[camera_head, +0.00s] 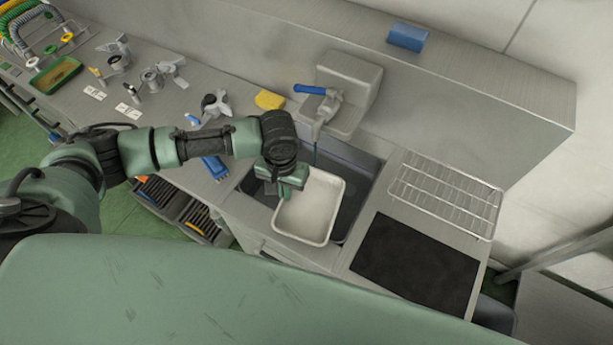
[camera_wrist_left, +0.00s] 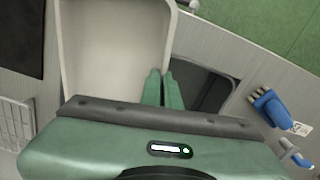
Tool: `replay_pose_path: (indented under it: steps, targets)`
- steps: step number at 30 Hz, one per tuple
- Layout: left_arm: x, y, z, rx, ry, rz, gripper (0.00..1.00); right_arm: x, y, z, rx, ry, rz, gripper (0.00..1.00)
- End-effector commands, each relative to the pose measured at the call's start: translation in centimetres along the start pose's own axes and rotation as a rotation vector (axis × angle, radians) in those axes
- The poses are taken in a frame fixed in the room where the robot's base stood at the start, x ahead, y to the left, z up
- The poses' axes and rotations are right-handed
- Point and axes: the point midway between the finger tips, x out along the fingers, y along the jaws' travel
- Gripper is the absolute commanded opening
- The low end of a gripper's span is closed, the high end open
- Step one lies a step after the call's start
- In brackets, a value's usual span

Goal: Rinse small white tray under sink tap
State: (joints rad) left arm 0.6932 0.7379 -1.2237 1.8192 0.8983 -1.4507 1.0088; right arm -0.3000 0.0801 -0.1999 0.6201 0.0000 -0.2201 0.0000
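The small white tray (camera_head: 312,208) is over the sink basin (camera_head: 357,190), open side up, and looks empty. My left gripper (camera_head: 287,192) is at its left edge. In the left wrist view, the two green fingers (camera_wrist_left: 163,88) are close together with the wall of the tray (camera_wrist_left: 115,45) between them. The tap (camera_head: 325,105), with a blue lever (camera_head: 309,89) pointing left, is on the wall block behind the tray. A thin bluish streak below the spout may be water; I cannot tell for sure. My right gripper is not in view.
A yellow sponge (camera_head: 269,100) lies left of the tap. A wire rack (camera_head: 446,193) and a black mat (camera_head: 415,262) are on the right counter. A blue block (camera_head: 407,36) sits on the ledge. Several metal parts and a green tray (camera_head: 55,75) occupy the left counter.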

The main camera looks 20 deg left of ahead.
Motion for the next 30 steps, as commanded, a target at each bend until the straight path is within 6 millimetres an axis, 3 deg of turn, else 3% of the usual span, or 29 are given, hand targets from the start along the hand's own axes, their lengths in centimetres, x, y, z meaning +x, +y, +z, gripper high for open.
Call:
replay_pose_path:
  steps: [7,24,30]
  targets:
    - [-0.3,0.1,0.2,0.001,0.001,0.002,0.0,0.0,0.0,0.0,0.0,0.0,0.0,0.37]
    - [-3.7,1.2,4.4,0.002,0.001,0.002,0.0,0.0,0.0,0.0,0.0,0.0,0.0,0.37]
    - [-4.1,1.3,4.8,-0.001,0.001,0.001,0.0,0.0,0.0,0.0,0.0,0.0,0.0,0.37]
